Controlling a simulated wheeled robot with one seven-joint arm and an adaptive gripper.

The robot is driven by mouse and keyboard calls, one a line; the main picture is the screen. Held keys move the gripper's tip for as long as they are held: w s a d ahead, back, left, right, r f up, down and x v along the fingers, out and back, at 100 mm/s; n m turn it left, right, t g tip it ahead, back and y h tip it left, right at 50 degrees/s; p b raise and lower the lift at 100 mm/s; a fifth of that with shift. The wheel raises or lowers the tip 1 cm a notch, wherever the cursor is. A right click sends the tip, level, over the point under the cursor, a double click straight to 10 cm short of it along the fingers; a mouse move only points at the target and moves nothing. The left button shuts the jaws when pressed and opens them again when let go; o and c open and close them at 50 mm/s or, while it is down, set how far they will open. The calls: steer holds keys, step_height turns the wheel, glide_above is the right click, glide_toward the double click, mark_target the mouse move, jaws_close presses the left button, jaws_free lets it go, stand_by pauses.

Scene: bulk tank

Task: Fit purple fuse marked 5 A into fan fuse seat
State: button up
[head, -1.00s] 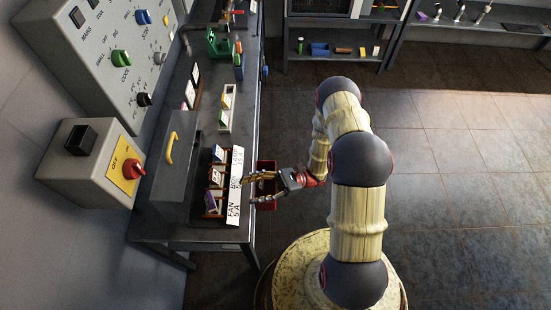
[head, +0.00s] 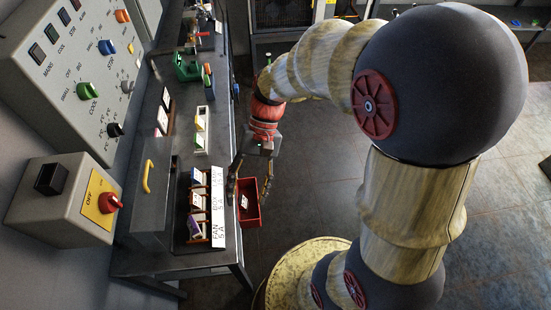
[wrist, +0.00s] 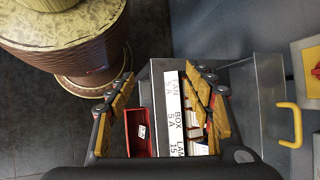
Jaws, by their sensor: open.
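The fuse block (head: 181,228) lies on the bench beside a white label strip (head: 218,205) reading FAN 5 A at its near end; the strip also shows in the wrist view (wrist: 174,112). A purple-edged piece with a white face (head: 195,228) sits tilted at the fan end of the block; its marking is unreadable and I cannot tell how it is seated. My gripper (head: 250,192) is open and empty, pointing down with its fingers spread above the red bin and bench edge. In the wrist view the fingers (wrist: 165,100) partly hide the block.
The red bin (head: 249,217) at the bench edge holds a small piece with a white label (head: 244,201). A grey box with a yellow handle (head: 148,177) stands left of the block. A switch box with a red knob (head: 108,203) is farther left.

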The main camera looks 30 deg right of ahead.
steer(key=s+d+r+n+t+h, duration=0.1)
steer(key=d+r+n+t+h, duration=0.1)
steer(key=r+t, duration=0.3)
steer(key=s+d+r+n+t+h, duration=0.1)
steer(key=d+r+n+t+h, duration=0.1)
steer(key=r, duration=0.6)
steer(key=d+t+h, duration=0.1)
steer(key=d+t, duration=0.1)
steer(key=shift+s+d+t+h, duration=0.3)
steer(key=shift+s+t+h, duration=0.1)
steer(key=shift+o, duration=0.5)
steer(key=shift+w, duration=0.1)
